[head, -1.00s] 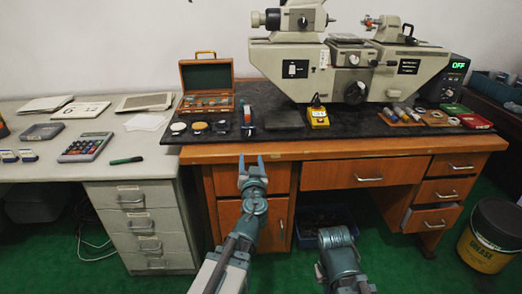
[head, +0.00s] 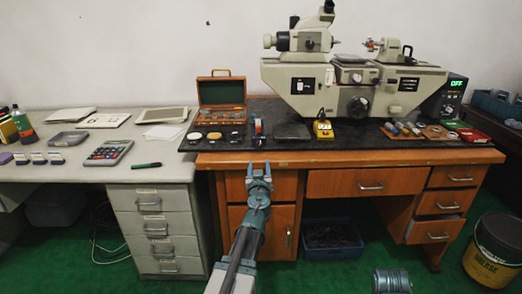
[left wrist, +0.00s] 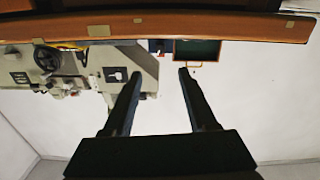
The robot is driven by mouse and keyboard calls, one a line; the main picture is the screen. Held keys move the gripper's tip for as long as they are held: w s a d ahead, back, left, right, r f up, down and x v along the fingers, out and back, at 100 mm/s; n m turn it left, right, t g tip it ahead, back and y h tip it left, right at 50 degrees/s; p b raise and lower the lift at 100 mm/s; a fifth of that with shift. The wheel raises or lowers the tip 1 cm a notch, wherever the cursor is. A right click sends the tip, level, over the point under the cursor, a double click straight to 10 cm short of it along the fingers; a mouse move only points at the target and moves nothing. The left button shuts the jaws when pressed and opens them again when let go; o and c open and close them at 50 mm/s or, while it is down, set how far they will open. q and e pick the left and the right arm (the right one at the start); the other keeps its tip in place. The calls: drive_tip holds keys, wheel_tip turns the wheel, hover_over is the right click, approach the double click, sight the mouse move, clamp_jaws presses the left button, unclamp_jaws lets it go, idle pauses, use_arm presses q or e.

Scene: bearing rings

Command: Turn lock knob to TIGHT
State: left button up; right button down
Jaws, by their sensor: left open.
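A beige measuring machine (head: 282,76) stands on the dark mat at the back of the wooden desk. A large dark round knob (head: 359,105) is on its front. My right gripper is out of view.
A wooden case (head: 221,92) stands open left of the machine. A yellow device (head: 323,130) and a dark pad (head: 292,131) lie before the machine. Small parts (head: 405,128) lie to the right. A display box (head: 453,95) reads OFF. A bucket (head: 495,250) stands on the floor.

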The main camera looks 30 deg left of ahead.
sight(259, 146)
use_arm(q)
drive_tip(key=x, duration=1.2)
drive_tip(key=shift+w+a, duration=0.25)
drive_tip(key=shift+w, duration=0.05)
clamp_jaws()
